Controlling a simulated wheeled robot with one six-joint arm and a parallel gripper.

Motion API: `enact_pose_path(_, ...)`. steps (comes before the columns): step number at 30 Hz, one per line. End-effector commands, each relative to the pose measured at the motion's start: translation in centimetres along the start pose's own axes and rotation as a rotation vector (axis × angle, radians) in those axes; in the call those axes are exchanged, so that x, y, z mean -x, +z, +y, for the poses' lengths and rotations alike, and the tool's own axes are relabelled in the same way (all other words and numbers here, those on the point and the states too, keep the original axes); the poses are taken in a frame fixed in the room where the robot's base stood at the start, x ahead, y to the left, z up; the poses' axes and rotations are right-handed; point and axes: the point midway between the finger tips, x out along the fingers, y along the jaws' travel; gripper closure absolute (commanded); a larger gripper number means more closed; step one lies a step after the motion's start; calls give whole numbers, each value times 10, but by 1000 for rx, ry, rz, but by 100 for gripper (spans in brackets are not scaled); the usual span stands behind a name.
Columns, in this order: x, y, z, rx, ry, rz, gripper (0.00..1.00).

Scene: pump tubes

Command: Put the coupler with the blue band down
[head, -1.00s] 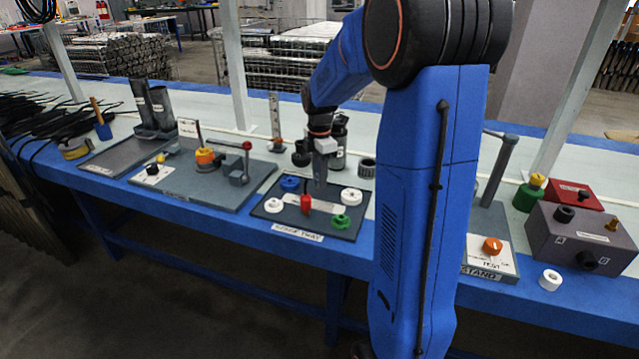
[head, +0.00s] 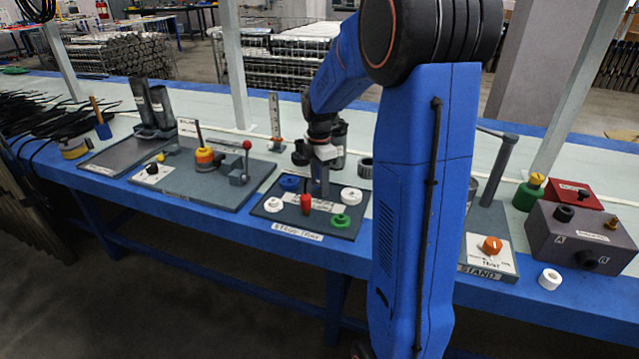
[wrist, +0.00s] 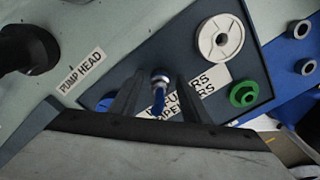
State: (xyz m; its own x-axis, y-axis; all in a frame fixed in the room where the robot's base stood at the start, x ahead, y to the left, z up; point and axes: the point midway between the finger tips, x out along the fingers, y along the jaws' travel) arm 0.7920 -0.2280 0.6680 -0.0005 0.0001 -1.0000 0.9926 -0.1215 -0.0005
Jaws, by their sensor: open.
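The coupler with the blue band (wrist: 159,88) shows in the wrist view as a small metal-ended piece with a blue part, between my two fingers. My gripper (wrist: 160,92) is open, with a finger on either side of it and visible gaps. The coupler is over the label area of the dark stage tray (head: 262,210); I cannot tell whether its lower end touches the tray. In the head view my gripper (head: 320,192) points down at the tray's middle, and I cannot make out the coupler there.
Around my gripper on the tray are a blue ring (head: 290,183), white rings (head: 273,204) (head: 351,195), a red piece (head: 306,203) and a green ring (head: 340,220). Dark cylinders stand behind. The test stand (head: 490,262) is to the right, a lever fixture (head: 243,165) to the left.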

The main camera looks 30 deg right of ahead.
Motion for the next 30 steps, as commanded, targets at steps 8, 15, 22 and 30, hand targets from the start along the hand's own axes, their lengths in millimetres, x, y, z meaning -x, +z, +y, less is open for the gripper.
enact_pose_path(8,38,0,1,0,5,-1,57)
enact_pose_path(15,84,0,1,0,4,-1,57)
enact_pose_path(22,113,0,0,0,2,0,57)
enact_pose_path(30,128,-10,-15,-58,19,-3,57)
